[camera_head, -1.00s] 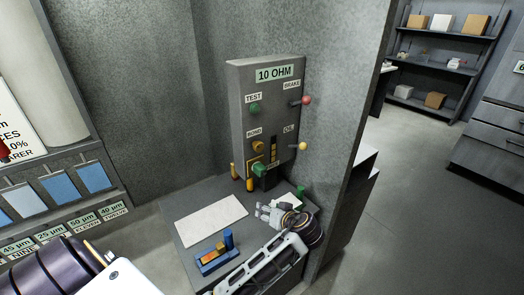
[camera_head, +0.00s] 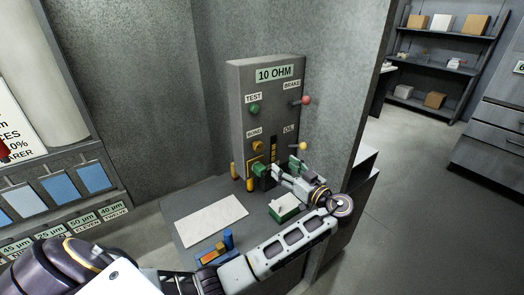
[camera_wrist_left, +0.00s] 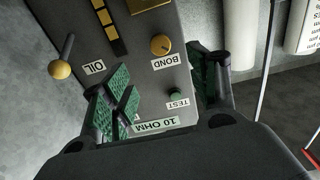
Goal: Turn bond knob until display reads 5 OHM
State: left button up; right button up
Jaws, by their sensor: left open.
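The grey control panel (camera_head: 240,110) stands upright on a bench, and its display (camera_head: 274,74) reads 10 OHM. The round yellow-orange bond knob (camera_head: 258,146) is on its lower left face. My left gripper (camera_head: 280,168) is open and empty, in front of the panel below and to the right of the knob. In the left wrist view the panel appears upside down. There the bond knob (camera_wrist_left: 161,45) lies ahead of my spread green-padded fingers (camera_wrist_left: 165,85), apart from both.
The panel also carries a green test button (camera_head: 255,109), a red-tipped brake lever (camera_head: 305,101) and a yellow-tipped oil lever (camera_head: 303,146). On the bench lie a pale sheet (camera_head: 211,221), a blue holder with coloured blocks (camera_head: 213,254) and a green-and-white box (camera_head: 284,209).

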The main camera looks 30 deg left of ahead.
aim_at(260, 149)
pick_arm(q)
jog(key=shift+a, duration=0.1)
jog(key=p+x, duration=0.4)
jog(key=x, duration=0.8)
jog(key=shift+w+r, duration=0.1)
jog(key=shift+r, duration=0.05)
jog(key=shift+p+x, duration=0.3)
jog(key=shift+x, duration=0.5)
jog(key=c, duration=1)
jog(key=shift+f, duration=0.2)
